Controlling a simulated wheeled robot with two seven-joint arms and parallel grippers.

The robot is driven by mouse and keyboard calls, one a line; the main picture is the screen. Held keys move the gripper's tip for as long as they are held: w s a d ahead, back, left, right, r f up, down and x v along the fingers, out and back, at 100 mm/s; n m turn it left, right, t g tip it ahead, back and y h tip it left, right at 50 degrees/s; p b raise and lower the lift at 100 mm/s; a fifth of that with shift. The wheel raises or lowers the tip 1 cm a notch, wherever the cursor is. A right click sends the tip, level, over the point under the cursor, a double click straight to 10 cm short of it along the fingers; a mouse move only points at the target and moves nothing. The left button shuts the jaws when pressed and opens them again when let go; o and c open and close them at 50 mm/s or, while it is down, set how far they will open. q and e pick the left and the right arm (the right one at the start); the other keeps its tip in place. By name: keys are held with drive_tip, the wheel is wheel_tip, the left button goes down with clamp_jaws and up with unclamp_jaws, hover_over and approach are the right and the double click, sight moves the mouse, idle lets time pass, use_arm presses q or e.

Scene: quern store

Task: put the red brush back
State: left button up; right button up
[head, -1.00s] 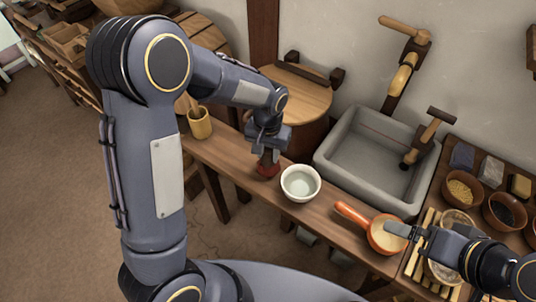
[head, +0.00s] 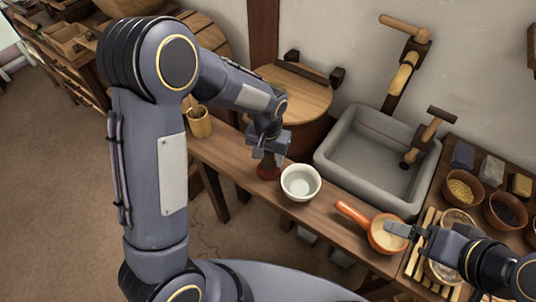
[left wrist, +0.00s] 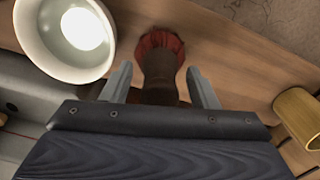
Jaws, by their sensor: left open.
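The red brush (head: 268,172) stands on the wooden bench, red bristles down and dark brown handle up, just left of a white bowl (head: 300,184). My left gripper (head: 270,153) is open above the bench with the brush handle between its fingers. In the left wrist view the open left gripper (left wrist: 165,88) has one finger on each side of the handle, with gaps visible, and the red bristles (left wrist: 160,42) show beyond. My right gripper (head: 398,229) is over an orange-handled pan (head: 385,236); its finger opening cannot be made out.
A wooden cup (head: 199,122) stands left on the bench (head: 232,160); it also shows in the left wrist view (left wrist: 298,118). A grey stone sink (head: 370,160) lies behind. Small bowls and blocks fill the right side. A round-lidded tub (head: 298,98) stands behind my gripper.

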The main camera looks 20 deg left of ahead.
use_arm(q)
wheel_tip(320, 180, up, 12)
drive_tip(key=s+a+r+n+t+h, duration=0.1)
drive_tip(key=s+a+r+h, duration=0.15)
drive_tip(key=s+a, duration=0.2)
drive_tip(key=s+a+r+t+h, duration=0.1)
drive_tip(key=s+a+r, duration=0.2)
drive_tip(key=s, duration=0.3)
drive_tip(key=s+n+t, duration=0.1)
drive_tip(key=s+t, duration=0.2)
drive_tip(key=s, duration=0.8)
drive_tip(key=shift+f+n+t, duration=0.3)
idle(0.4)
